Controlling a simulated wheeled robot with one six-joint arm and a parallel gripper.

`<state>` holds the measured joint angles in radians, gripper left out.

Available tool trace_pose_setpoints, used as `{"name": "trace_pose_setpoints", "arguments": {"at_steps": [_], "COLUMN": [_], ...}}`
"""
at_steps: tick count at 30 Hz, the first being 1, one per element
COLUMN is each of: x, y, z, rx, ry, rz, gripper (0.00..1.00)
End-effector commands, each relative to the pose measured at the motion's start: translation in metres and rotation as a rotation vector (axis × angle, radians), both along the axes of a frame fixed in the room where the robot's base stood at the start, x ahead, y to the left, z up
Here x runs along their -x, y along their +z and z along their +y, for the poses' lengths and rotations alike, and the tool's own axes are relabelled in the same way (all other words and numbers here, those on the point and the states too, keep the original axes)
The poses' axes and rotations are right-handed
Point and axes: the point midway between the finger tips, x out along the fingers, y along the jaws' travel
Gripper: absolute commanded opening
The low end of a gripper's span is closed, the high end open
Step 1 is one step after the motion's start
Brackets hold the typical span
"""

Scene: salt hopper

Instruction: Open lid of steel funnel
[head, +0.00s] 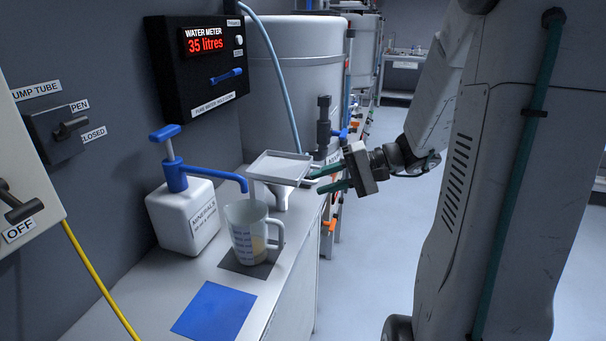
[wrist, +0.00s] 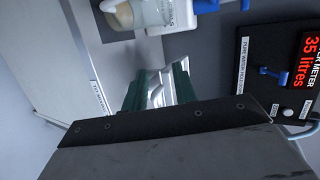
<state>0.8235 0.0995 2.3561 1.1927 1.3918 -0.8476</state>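The steel funnel (head: 280,193) stands at the far end of the white counter, behind the measuring jug. Its flat, square grey lid (head: 279,165) lies level over the top, and most of the funnel body is hidden below it. My gripper (head: 324,178) is just right of the lid, its two green fingers spread apart and pointing left at the lid's near right edge. In the wrist view, shiny metal of the funnel (wrist: 158,92) shows between and beyond the fingers (wrist: 158,88). I cannot tell whether any finger touches it.
A measuring jug (head: 246,234) stands under the blue spout of the white minerals bottle (head: 183,215). A blue mat (head: 214,311) lies on the front of the counter. The water meter (head: 198,62) hangs on the wall. Large grey tanks (head: 300,75) stand behind. The floor at right is clear.

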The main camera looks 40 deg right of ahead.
Motion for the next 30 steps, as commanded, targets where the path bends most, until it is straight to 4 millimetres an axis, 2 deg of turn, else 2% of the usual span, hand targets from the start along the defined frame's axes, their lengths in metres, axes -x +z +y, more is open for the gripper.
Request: {"name": "trace_pose_setpoints", "arguments": {"at_steps": [1,3,6,9,11,21,30], "x": [-0.005,-0.010,-0.014,-0.017,-0.022,-0.062,-0.075], "y": [-0.007,-0.012,-0.017,-0.020,-0.021,-0.032,-0.036], "z": [-0.024,-0.050,-0.074,-0.082,-0.081,-0.047,-0.037], "rx": [-0.035,-0.061,-0.081,-0.088,-0.088,-0.088,-0.087], "ry": [-0.071,-0.148,-0.221,-0.252,-0.256,-0.251,-0.253], "rz": [-0.029,-0.077,-0.120,-0.139,-0.143,-0.142,-0.142], "gripper": [0.28,0.28,0.28,0.28,0.28,0.28,0.28]}}
